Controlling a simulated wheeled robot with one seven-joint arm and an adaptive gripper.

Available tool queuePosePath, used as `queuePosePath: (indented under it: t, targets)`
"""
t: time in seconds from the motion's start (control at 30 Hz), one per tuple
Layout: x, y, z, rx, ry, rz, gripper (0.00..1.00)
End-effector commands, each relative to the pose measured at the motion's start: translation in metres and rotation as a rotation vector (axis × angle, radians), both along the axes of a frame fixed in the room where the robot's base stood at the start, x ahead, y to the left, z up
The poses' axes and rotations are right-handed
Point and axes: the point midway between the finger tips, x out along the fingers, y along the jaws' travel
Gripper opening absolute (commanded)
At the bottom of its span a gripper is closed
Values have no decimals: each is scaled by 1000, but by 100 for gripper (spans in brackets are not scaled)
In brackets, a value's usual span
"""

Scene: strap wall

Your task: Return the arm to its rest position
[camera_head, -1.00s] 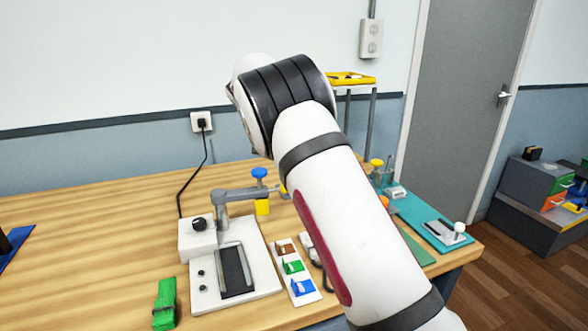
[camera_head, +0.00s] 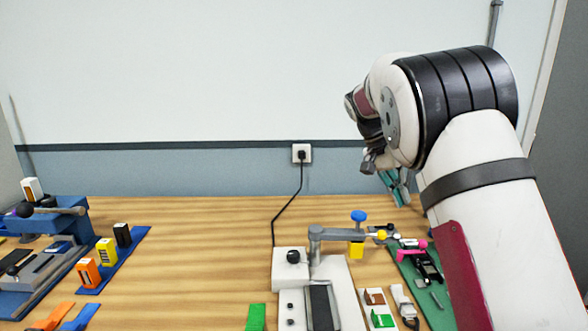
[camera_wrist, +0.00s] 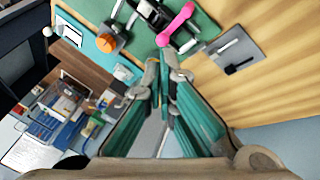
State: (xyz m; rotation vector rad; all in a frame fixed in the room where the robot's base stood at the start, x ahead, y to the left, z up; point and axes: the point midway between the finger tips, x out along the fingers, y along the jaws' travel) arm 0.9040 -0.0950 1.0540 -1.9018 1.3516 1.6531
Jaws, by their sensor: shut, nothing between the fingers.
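My arm stands raised at the right of the head view. My gripper (camera_head: 400,187) points down below the white wrist, above the back right part of the workbench (camera_head: 215,225). In the wrist view my gripper (camera_wrist: 163,75) shows its teal-lined fingers together at the tips, with nothing held. Its fingertips appear above the bench and apart from the things below, though the height is hard to judge. The forearm hides part of the bench's right side in the head view.
A white device with a grey arm (camera_head: 314,262) stands at front centre, with a blue knob (camera_head: 358,216) above it. A blue fixture (camera_head: 55,231) stands at left.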

Motion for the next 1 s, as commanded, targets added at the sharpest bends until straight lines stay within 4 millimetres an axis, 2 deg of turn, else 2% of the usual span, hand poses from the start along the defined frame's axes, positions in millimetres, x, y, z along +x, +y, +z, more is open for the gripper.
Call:
queuePosePath:
  t: [0.03, 0.2, 0.5, 0.73, 0.87, 1.0]
  targets:
    - [-19, -1, 21, 40, -6, 25, 0]
    - [-75, 5, 61, 158, -18, 146, 0]
    - [-185, 28, 111, 303, -69, 393, 0]
    - [-274, 51, 129, 354, -120, 595, 0]
    - [-324, 64, 129, 360, -150, 709, 0]
    - [-373, 77, 121, 348, -176, 825, 0]
